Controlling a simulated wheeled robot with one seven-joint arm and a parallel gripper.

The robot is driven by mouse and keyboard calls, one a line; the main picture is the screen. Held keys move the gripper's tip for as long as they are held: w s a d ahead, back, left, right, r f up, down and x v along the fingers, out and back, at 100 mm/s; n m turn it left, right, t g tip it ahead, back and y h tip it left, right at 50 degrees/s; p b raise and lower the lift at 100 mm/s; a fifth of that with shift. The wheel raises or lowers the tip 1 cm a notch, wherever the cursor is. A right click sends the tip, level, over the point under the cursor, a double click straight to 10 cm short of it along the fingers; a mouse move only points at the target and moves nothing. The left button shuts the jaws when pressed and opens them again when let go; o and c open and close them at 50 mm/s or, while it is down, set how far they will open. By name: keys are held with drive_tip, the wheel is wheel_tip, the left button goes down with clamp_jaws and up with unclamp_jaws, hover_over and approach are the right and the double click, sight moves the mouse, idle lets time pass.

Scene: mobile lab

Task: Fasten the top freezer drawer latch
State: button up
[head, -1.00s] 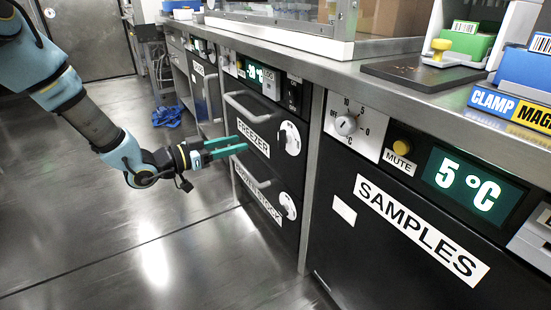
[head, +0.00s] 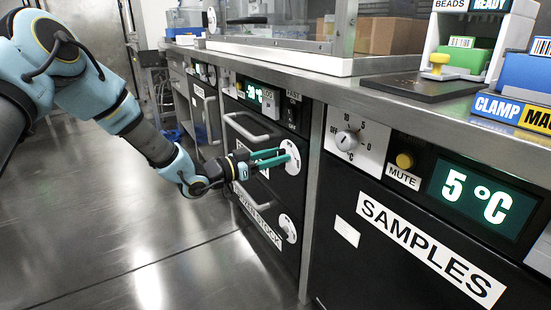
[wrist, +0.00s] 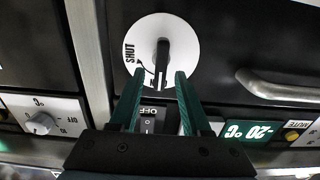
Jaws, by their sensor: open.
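The top freezer drawer (head: 232,142) has a bar handle (head: 262,138) and looks flush with the cabinet. Its latch is a white round dial (head: 290,146) at the drawer's right side. In the wrist view, the dial (wrist: 180,35) carries a black bar knob (wrist: 161,60), standing upright in the picture, with the word SHUT at the dial's left. My gripper (head: 282,158) is at the dial, and its green fingers partly cover the dial and the drawer label. In the wrist view, my gripper (wrist: 157,78) is open, its fingertips either side of the knob's lower end, with gaps visible.
The lower drawer has its own white latch dial (head: 287,228) and handle (head: 253,196). A -20 °C display (head: 252,94) and a switch (head: 292,108) sit above the top drawer. The SAMPLES fridge (head: 400,255) is to the right. The floor (head: 120,220) at left is clear.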

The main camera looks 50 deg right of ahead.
clamp_jaws()
idle(0.4)
